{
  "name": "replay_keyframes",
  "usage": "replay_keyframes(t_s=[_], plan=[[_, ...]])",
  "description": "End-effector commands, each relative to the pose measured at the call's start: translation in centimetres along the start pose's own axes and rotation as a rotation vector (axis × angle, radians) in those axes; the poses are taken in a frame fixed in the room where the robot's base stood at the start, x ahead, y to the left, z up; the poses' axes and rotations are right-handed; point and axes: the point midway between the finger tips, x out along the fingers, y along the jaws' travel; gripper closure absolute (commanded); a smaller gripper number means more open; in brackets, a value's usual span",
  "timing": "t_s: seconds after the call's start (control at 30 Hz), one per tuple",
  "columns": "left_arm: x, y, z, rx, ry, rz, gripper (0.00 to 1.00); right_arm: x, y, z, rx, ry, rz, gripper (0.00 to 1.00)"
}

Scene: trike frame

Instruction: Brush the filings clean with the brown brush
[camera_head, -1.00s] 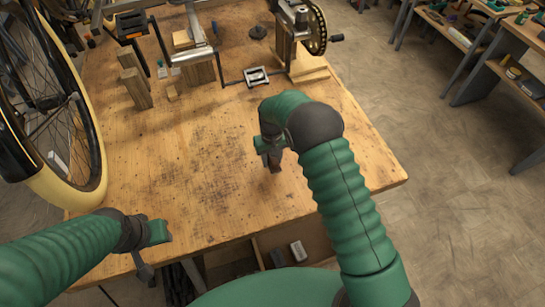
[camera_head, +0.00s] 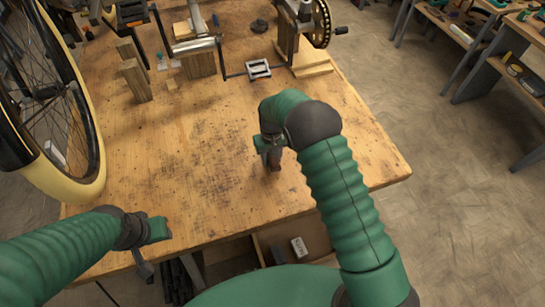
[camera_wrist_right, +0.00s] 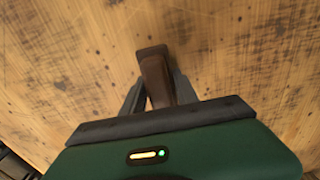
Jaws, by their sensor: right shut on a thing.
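The brown brush (camera_wrist_right: 157,80) is in my right gripper (camera_wrist_right: 158,92), its dark wooden body between the two fingers in the right wrist view. In the head view the right gripper (camera_head: 270,150) points down over the right-middle of the wooden bench (camera_head: 150,205), with the brush (camera_head: 275,163) partly hidden by the hand. I cannot tell whether the brush touches the bench. Dark specks, which look like filings (camera_head: 205,150), spread over the bench left of the brush. My left gripper (camera_head: 158,230) is low at the bench's front left edge, empty as far as I see; its jaw opening is unclear.
A yellow-tyred wheel (camera_head: 85,185) stands at the left. Wooden blocks (camera_head: 135,80), a pedal (camera_head: 258,69) and a chainring with crank (camera_head: 321,22) are at the back. An open shelf with a pale block (camera_head: 299,247) is under the front edge.

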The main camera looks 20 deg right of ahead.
Motion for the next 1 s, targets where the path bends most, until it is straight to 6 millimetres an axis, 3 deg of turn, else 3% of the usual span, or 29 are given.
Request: replay_keyframes(t_s=[0.83, 1.0], plan=[[1.0, 0.0, 0.2, 0.0, 0.0, 0.0, 0.64, 1.6, 0.1, -0.1, 0.001, 0.001, -0.001, 0.97], [1.8, 0.0, 0.4, 0.0, 0.0, 0.0, 0.64, 1.9, 0.1, -1.3, 0.001, 0.003, -0.001, 0.97]])
